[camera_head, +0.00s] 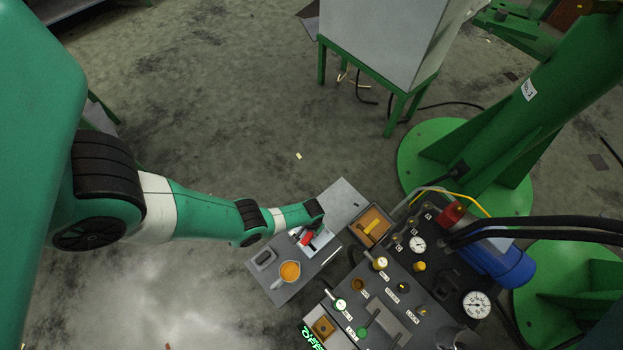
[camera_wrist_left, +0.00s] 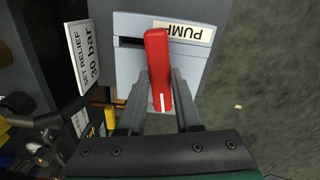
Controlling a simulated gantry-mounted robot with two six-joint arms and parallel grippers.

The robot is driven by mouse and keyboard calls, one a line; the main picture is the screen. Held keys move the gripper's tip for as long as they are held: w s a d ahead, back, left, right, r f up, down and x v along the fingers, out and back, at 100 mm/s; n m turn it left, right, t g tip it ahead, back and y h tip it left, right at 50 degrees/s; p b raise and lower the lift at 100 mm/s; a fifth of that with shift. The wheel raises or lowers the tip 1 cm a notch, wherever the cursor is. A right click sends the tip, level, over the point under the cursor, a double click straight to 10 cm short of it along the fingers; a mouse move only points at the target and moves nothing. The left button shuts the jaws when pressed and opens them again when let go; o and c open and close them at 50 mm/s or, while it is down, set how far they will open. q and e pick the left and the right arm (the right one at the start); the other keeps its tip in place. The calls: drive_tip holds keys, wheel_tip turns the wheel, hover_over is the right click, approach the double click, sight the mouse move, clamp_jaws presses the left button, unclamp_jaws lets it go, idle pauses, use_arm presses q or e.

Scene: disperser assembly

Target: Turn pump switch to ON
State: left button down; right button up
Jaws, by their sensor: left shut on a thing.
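The red pump switch handle (camera_wrist_left: 158,68) stands on a light grey panel (camera_wrist_left: 205,55) in the left wrist view. A label reading PUMP (camera_wrist_left: 183,32) is beside it. The handle also shows as a small red part in the head view (camera_head: 305,237). My left gripper (camera_wrist_left: 160,98) has its two fingers on either side of the handle and is shut on it. The left gripper in the head view (camera_head: 312,225) is at the panel, mostly hidden by its own wrist. The handle's white mark points toward the gripper. My right gripper is not in view.
A console with gauges (camera_head: 476,304) and several knobs is to the right. An orange tray (camera_head: 371,226) lies close to the switch panel. Open floor (camera_head: 200,120) lies behind the arm.

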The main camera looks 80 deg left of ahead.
use_arm(q)
drive_tip(key=shift+m, duration=1.2)
drive_tip(key=c, duration=0.6)
unclamp_jaws()
wheel_tip(320, 180, up, 12)
drive_tip(key=p, duration=1.1)
drive_tip(key=shift+f, duration=0.2)
